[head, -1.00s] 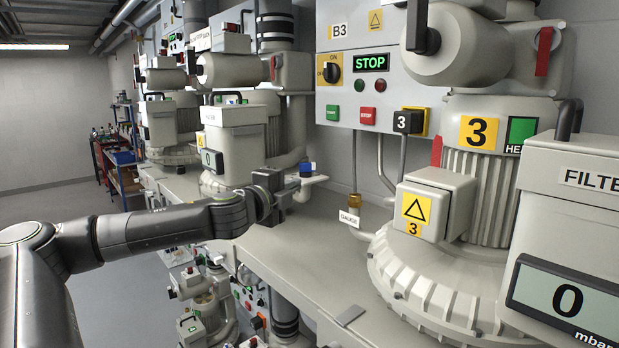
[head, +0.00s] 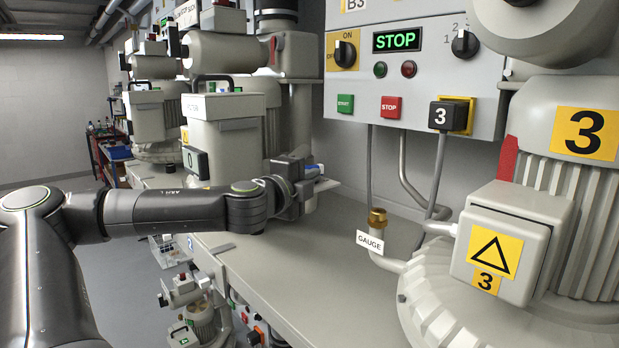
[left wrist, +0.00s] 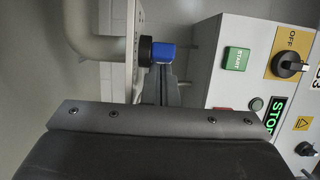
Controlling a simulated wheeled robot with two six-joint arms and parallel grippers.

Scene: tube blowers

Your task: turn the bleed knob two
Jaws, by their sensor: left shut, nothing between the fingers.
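A small blue knob (left wrist: 163,54) with a black collar (left wrist: 145,50) sits at the end of a pale pipe in the left wrist view. No label shows on it there. In the head view a bit of blue (head: 318,169) shows just behind my left gripper (head: 297,187), which hides most of that spot. My left gripper is shut and empty. In the left wrist view its narrow grey fingers (left wrist: 166,80) end right at the blue knob; I cannot tell whether they touch it. My right gripper is not in view.
A control panel (head: 425,85) with a green STOP display hangs behind. A brass-topped GAUGE fitting (head: 376,220) stands right of the gripper. Blower 3 (head: 560,180) fills the right side.

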